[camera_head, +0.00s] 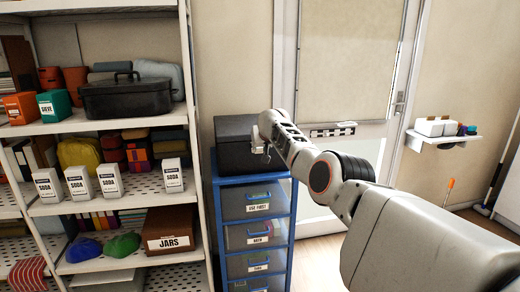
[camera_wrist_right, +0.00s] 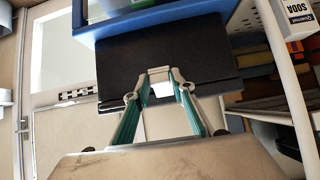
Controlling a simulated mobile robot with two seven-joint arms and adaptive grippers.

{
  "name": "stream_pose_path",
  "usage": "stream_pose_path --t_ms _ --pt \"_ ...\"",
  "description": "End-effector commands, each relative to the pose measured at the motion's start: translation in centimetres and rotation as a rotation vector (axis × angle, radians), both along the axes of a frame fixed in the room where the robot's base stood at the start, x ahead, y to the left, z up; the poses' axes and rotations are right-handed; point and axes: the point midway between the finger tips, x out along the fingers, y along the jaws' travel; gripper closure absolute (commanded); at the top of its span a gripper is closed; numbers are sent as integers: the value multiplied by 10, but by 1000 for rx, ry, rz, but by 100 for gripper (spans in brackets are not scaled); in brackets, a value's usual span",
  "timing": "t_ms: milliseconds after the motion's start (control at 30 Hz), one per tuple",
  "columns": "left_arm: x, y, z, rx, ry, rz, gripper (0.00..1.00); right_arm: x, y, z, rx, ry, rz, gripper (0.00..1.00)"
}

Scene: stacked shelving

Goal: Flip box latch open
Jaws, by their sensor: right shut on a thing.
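A black box (camera_head: 232,127) stands on top of the blue drawer unit (camera_head: 214,192). In the right wrist view the dark box (camera_wrist_right: 210,58) fills the upper middle, seen turned around. My right gripper (camera_head: 264,143) is at the front of the box, at its right side in the head view. In the right wrist view its two fingers (camera_wrist_right: 159,72) come together on a small part at the box front, which I take as the latch. The fingertips hide most of that part. The box lid looks down. My left gripper is not in view.
A white shelf rack (camera_head: 200,150) stands close on the left, with soda boxes (camera_head: 109,181), a black case (camera_head: 124,96) and a jars box (camera_head: 172,230). A white door (camera_head: 345,160) is behind my right arm. A small wall shelf (camera_head: 444,138) is at the right.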

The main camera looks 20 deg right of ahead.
Motion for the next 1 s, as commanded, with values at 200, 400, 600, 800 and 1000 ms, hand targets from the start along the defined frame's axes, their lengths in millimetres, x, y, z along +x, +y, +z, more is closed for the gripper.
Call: stream_pose_path --t_ms 200,400,600,800,1000 --pt "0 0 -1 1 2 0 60 0 0 0 0 -1 0 68" --pt "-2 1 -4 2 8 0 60 0 0 0 0 -1 0 61" --pt "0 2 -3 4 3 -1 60 0 0 0 0 -1 0 61" --pt "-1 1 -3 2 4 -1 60 -1 1 3 0 -2 -1 61" --pt "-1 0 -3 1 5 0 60 -6 3 9 -1 -2 -2 61"
